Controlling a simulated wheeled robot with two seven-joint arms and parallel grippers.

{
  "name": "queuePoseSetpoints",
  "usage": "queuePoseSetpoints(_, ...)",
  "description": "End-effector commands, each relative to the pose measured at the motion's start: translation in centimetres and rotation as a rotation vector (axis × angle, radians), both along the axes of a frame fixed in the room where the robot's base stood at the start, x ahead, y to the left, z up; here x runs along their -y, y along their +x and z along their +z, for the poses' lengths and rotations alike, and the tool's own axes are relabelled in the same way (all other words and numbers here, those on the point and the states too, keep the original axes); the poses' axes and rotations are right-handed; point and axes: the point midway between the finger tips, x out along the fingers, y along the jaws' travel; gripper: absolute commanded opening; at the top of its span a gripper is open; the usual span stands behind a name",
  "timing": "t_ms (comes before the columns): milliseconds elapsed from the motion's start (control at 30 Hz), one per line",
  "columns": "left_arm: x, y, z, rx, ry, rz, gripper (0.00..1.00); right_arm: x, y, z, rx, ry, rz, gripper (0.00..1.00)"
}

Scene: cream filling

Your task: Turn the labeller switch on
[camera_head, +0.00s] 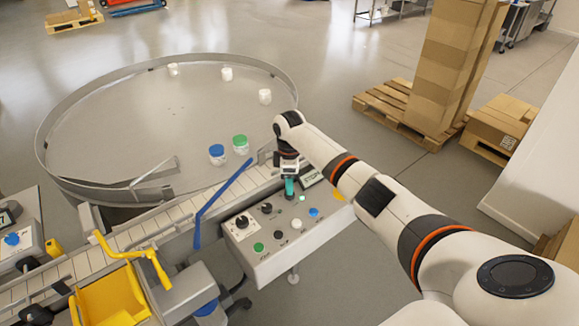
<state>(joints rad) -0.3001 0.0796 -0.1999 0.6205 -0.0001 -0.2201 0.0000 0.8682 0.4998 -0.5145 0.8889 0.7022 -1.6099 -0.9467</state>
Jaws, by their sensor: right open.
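A grey control panel (262,266) stands beside the conveyor, below the round table. It carries two black rotary knobs, a left one (242,222) on a white plate and a second one (267,208) to its right. I cannot read which switch is the labeller's. In front are a green button (258,246), a black one (278,234), a white one (297,223) and a blue one (313,211). My right gripper (290,190) is open, pointing down over the panel's back right part, right of the second knob. It hides part of the panel. My left gripper is out of view.
A large round table (150,120) with a raised rim holds several jars, two with blue (217,152) and green (240,141) lids. A blue bar (222,190) slants over the conveyor (125,240). A yellow hopper (105,295) is at lower left. Boxes on pallets stand at right.

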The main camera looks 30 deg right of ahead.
Motion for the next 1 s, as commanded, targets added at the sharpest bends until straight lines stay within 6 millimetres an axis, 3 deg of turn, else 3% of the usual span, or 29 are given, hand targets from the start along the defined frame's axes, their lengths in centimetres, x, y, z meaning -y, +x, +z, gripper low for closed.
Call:
queuePoseSetpoints(200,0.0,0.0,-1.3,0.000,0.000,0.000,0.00,0.1,0.1,4.5,0.005,-0.002,0.000,0.52)
queuePoseSetpoints(400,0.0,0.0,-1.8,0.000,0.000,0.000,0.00,0.1,0.1,7.1,0.003,-0.001,-0.002,0.52)
queuePoseSetpoints(1000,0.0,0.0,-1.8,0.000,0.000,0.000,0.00,0.0,0.0,7.7,0.001,-0.001,-0.001,0.52)
